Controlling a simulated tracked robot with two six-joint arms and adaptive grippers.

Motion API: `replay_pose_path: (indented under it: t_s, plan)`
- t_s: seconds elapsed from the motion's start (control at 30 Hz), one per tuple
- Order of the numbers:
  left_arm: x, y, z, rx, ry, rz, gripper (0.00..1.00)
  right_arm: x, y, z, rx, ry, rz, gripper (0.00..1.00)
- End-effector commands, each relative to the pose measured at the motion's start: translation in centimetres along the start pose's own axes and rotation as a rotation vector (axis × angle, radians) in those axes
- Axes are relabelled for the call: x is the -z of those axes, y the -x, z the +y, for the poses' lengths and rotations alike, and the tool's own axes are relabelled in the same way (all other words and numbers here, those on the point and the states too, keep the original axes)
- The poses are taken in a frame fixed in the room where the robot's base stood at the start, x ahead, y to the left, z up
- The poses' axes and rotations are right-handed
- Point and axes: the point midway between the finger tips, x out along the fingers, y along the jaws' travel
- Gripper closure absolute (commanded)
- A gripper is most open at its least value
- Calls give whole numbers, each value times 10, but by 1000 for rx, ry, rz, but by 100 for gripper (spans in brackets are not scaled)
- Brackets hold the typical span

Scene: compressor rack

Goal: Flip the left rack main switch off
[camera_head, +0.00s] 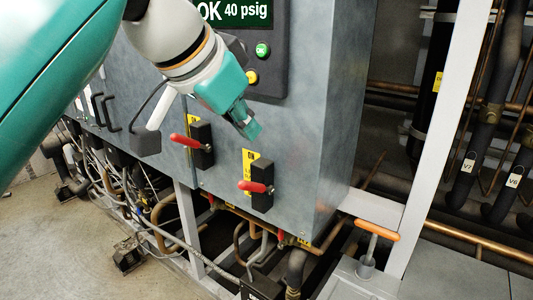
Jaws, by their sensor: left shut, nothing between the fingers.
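Two black switches with red handles are on the front of the grey cabinet (230,165). The left switch (203,145) has its red handle (186,141) pointing left, roughly level. The lower right switch (263,185) has its red handle (253,187) also pointing left, roughly level. I cannot read the yellow labels beside them. My left gripper (251,130) comes in from the upper left, with its teal fingers shut and empty. Its tips are in front of the cabinet, right of the left switch and above the lower right one, apart from both handles. My right gripper is not in view.
Above the gripper are a display reading "OK 40 psig" (237,13), a green button (262,50) and a yellow button (251,77). An orange T-handle (378,231) stands at lower right. Pipes run below the cabinet. A pale upright post (443,120) is at right.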

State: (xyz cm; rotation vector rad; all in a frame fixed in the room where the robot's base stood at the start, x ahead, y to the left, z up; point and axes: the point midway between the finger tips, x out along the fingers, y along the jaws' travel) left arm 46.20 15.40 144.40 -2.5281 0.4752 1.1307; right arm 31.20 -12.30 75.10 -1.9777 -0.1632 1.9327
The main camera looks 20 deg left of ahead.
Motion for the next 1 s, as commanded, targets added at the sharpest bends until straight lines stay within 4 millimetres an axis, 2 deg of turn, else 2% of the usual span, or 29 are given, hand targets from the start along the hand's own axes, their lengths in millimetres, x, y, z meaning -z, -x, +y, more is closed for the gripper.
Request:
replay_pose_path:
  t_s: [0.03,0.13,0.57,0.77,1.0]
  plan:
    - [0,12,-1,-1,2,9,100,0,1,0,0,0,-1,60]
    - [-2,18,-1,-2,1,9,100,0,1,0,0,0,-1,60]
    - [2,6,3,-11,-10,7,100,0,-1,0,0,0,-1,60]
    - [1,-21,3,-12,-10,5,100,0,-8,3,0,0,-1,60]
    - [1,-72,4,-12,-10,3,100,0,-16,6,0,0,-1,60]
